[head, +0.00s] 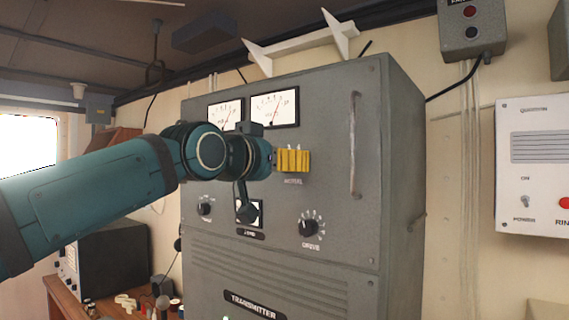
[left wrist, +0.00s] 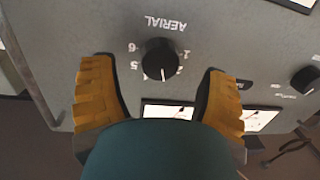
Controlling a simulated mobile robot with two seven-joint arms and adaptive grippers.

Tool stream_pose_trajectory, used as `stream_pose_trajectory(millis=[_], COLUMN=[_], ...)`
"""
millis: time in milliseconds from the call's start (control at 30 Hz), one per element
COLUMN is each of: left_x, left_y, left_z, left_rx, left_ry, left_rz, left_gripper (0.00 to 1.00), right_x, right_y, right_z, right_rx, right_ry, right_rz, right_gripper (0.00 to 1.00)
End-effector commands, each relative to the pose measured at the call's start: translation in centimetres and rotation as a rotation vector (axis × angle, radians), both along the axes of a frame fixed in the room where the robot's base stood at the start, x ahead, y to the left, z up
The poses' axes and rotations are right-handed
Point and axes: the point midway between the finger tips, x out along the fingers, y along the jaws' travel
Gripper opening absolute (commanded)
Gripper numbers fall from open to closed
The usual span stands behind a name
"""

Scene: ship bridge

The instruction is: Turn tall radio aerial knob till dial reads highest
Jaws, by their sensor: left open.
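The tall grey radio cabinet (head: 300,265) carries two white dials at its top. The right dial (head: 273,108) shows a needle leaning right of centre; the left dial (head: 225,113) is partly behind my arm. My left gripper (head: 292,160), with yellow fingers, is in front of the panel above the aerial label. The black aerial knob (left wrist: 160,58) shows in the left wrist view, between my open fingers, with gaps on both sides. Its white pointer faces down in that picture. In the head view the gripper hides the knob. My right gripper is not in view.
A second knob (head: 309,228) is lower right on the panel, and a small knob (head: 205,208) is lower left. A vertical handle (head: 355,145) runs along the cabinet's right side. A white box (head: 533,165) with a switch is on the wall at right.

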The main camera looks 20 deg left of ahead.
Motion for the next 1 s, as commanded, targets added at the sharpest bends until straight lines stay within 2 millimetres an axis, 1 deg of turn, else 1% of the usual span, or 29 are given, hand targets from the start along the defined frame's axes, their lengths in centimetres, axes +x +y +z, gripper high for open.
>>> stream_pose_trajectory(millis=[33, 200, 300, 433, 533, 633, 1000], left_x=[-1.1, -4.5, -6.3, -8.1, -8.9, -9.3, -9.4], left_y=[0.4, 1.3, 1.8, 2.2, 2.4, 2.5, 2.6], left_z=[0.2, 0.4, 0.5, 0.7, 0.7, 0.7, 0.7], left_rx=[0.000, 0.000, 0.001, 0.000, 0.000, 0.000, 0.001], left_ry=[-0.003, -0.004, -0.003, -0.003, -0.002, -0.002, -0.001], left_rz=[0.002, 0.002, 0.001, 0.000, 0.000, 0.000, 0.000], left_gripper=[0.74, 0.74, 0.74, 0.74, 0.74, 0.74, 0.74], right_x=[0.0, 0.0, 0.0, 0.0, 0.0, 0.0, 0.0], right_y=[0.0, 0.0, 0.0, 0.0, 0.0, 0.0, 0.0], right_z=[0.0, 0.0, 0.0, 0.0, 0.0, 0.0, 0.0], right_rx=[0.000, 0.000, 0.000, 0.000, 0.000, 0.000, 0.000], right_ry=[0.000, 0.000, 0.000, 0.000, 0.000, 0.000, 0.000], right_rz=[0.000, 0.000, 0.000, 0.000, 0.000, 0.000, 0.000], right_gripper=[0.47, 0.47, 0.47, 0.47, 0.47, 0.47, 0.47])
